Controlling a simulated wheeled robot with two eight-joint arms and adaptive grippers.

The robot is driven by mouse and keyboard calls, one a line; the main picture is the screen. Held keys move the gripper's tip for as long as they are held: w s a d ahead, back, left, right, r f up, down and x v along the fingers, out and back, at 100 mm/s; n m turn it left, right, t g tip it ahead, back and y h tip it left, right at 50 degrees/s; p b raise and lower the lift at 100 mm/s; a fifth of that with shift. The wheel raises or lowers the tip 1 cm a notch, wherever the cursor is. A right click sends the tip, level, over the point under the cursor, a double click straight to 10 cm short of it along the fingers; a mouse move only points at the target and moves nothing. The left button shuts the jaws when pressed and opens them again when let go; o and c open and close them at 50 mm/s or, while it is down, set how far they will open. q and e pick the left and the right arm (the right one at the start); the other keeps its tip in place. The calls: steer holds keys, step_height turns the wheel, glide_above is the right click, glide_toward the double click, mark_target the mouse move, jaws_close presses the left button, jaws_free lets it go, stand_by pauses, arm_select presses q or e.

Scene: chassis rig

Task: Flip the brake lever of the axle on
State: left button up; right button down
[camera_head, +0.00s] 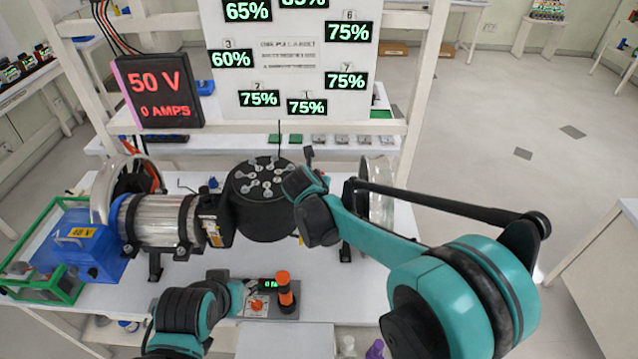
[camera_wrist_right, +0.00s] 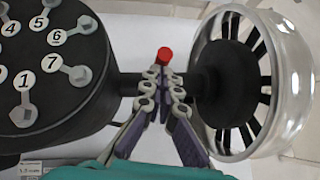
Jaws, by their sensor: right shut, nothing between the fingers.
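A red knob (camera_wrist_right: 165,55), which looks like the tip of the brake lever, shows in the right wrist view just beyond my right gripper's fingertips. The rest of the lever is hidden behind the fingers. My right gripper (camera_wrist_right: 163,76) is shut and empty, over the black axle (camera_wrist_right: 130,84) between the drum and the wheel. Whether it touches the knob I cannot tell. In the head view my right wrist (camera_head: 312,200) hides the lever area beside the drum. My left arm's end (camera_head: 235,297) is low, by a small control panel; its fingers are not clear.
The numbered black drum (camera_head: 262,215) stands left of my right gripper. A chromed wheel (camera_wrist_right: 265,85) is close on its right. A silver motor (camera_head: 160,220) and blue box (camera_head: 78,245) are at left. An orange-topped black knob (camera_head: 285,285) stands on the control panel (camera_head: 258,308). A display (camera_head: 158,90) reads 50 V, 0 AMPS.

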mark_target(320, 173)
steer(key=shift+w+r+g+p, duration=0.2)
steer(key=shift+w+p, duration=0.05)
steer(key=shift+w, duration=0.65)
steer(key=shift+w+r+g+p, duration=0.15)
steer(key=shift+w+g+p, duration=0.1)
steer(key=shift+w, duration=0.6)
arm_select(q)
steer(key=shift+s+r, duration=0.1)
steer(key=shift+r, duration=0.8)
arm_select(e)
steer(key=shift+w+r, duration=0.1)
